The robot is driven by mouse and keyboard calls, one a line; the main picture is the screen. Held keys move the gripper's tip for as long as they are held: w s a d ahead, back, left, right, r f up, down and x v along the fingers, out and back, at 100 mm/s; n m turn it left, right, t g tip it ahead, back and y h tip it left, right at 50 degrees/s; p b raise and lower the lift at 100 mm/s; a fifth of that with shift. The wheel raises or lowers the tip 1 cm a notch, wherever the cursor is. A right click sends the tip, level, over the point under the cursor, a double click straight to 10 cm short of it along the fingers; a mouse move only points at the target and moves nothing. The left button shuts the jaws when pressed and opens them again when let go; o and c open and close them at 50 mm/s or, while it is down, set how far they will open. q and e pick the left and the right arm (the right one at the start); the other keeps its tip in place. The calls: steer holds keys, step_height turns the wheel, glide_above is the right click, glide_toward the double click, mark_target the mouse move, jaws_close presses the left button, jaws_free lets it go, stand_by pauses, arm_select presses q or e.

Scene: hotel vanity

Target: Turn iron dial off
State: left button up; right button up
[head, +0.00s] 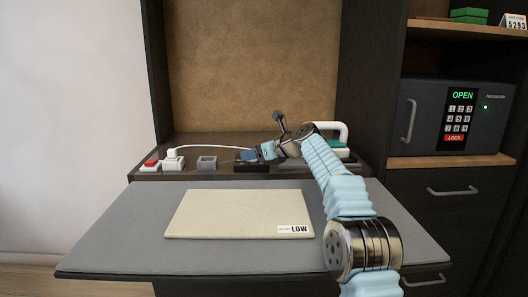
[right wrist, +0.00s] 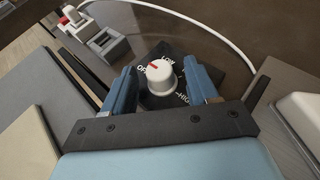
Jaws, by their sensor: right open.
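The iron dial (right wrist: 160,78) is a white knob with a red mark on a dark plate with OFF, LOW and HIGH labels. The red mark points to the upper left, roughly between OFF and LOW. My right gripper (right wrist: 161,75) is open, with one blue finger on each side of the knob; I cannot tell whether either touches it. In the head view my right gripper (head: 258,153) is over the black dial base (head: 250,167) and hides the knob. The iron (head: 337,142), white and teal, stands just right of the gripper. My left gripper is not in view.
A beige board (head: 238,214) marked LOW lies on the grey ironing surface (head: 120,225). A grey socket (head: 207,163) and a red switch (head: 151,163) stand left of the dial, with a white plug and cord (head: 200,147). A safe (head: 458,115) reading OPEN is at the right.

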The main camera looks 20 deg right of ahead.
steer(key=b+v, duration=0.1)
steer(key=v, duration=1.2)
steer(key=shift+s+b, duration=0.2)
steer(key=shift+b, duration=0.2)
steer(key=shift+d, duration=0.1)
